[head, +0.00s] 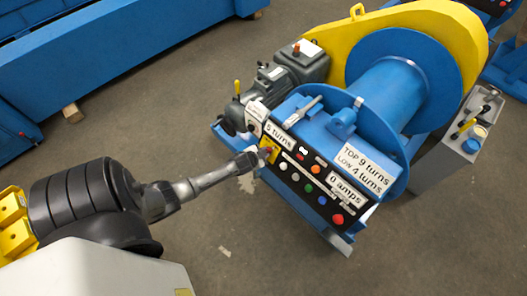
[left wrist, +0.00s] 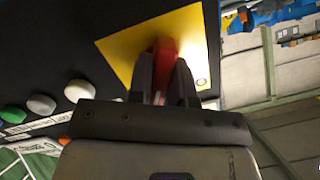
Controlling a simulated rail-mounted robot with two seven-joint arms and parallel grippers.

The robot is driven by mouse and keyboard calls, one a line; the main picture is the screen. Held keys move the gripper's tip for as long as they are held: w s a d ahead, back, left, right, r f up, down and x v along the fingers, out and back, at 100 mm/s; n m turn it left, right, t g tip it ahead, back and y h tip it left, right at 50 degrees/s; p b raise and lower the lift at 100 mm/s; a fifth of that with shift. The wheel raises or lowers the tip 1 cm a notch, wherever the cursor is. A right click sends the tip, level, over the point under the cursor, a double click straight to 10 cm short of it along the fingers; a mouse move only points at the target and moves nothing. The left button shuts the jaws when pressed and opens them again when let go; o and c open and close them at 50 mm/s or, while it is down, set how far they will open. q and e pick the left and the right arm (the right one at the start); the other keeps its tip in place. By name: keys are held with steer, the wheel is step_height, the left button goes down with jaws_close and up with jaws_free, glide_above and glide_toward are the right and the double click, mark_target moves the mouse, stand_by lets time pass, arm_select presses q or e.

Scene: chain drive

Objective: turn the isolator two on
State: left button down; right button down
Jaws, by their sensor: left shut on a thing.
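The isolator is a red handle (left wrist: 163,56) on a yellow square plate (left wrist: 128,50), seen in the left wrist view. In the head view its yellow plate (head: 270,146) sits at the upper left end of the black control panel (head: 306,183) on the blue winch. My left gripper (head: 257,156) reaches the plate from the left. In the left wrist view its two dark fingers are on either side of the red handle, shut on it. The fingers hide part of the handle, and I cannot read its switch position. My right gripper is in neither view.
Coloured buttons (left wrist: 40,105) lie beside the isolator on the panel. The winch has a blue drum (head: 383,95), a yellow guard (head: 430,25) and a grey motor (head: 272,85). A grey lever box (head: 428,168) stands at right. The floor (head: 165,110) left of the winch is clear.

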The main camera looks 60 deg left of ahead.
arm_select(q)
steer(key=shift+m, duration=1.4)
steer(key=shift+f+y, duration=0.1)
steer(key=shift+y, duration=0.2)
steer(key=c, duration=1)
jaws_free()
steer(key=shift+c, duration=0.2)
steer(key=shift+s+d+r+p, duration=0.15)
steer(key=shift+s+r+p, duration=0.1)
steer(key=shift+r+p, duration=0.1)
steer(key=p+v, duration=0.2)
steer(key=v, duration=1.1)
steer(key=shift+p, duration=0.4)
steer(key=shift+s+f, duration=0.15)
